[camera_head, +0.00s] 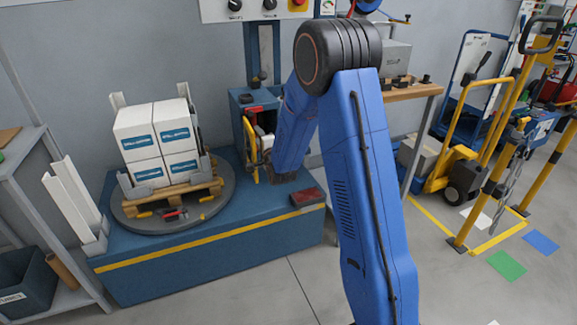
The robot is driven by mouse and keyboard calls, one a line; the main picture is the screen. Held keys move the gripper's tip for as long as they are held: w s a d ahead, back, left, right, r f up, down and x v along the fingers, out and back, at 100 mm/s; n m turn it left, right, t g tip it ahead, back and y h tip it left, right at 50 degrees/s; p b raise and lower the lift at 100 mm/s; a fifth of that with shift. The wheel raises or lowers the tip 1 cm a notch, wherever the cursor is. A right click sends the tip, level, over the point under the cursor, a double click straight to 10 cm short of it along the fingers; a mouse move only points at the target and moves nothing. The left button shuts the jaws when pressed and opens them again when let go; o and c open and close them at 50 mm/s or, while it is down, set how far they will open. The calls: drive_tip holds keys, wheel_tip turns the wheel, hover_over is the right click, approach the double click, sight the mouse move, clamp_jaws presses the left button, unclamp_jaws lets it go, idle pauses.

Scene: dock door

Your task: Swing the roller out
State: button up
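The wrapping machine's blue mast and carriage (240,104) stand behind the turntable, left of my arm. A yellow upright bar (250,152), a red part (251,122) and a pale, roll-like part (266,142) show at the carriage. I cannot tell which of these is the roller, or how far out it stands. My blue forearm reaches down just right of these parts and covers some of that area.
Boxes (158,142) stand on a wooden pallet on the grey turntable (133,222). A dark red box (307,197) lies on the blue base's right end (270,232). A grey shelf (30,185) is at left; a yellow-handled trolley (470,150) is at right. The front floor is clear.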

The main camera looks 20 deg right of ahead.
drive_tip(key=s+r+n+g, duration=0.2)
drive_tip(key=s+n, duration=0.3)
drive_tip(key=s, duration=1)
drive_tip(key=s+r+n+g, duration=0.3)
drive_tip(key=s+n+g, duration=0.1)
drive_tip(key=s, duration=1.1)
drive_tip(key=shift+s+r+n+g, duration=0.25)
drive_tip(key=shift+r+n+g, duration=0.15)
drive_tip(key=shift+g, duration=0.2)
drive_tip(key=shift+d, duration=0.1)
drive_tip(key=shift+c, duration=0.2)
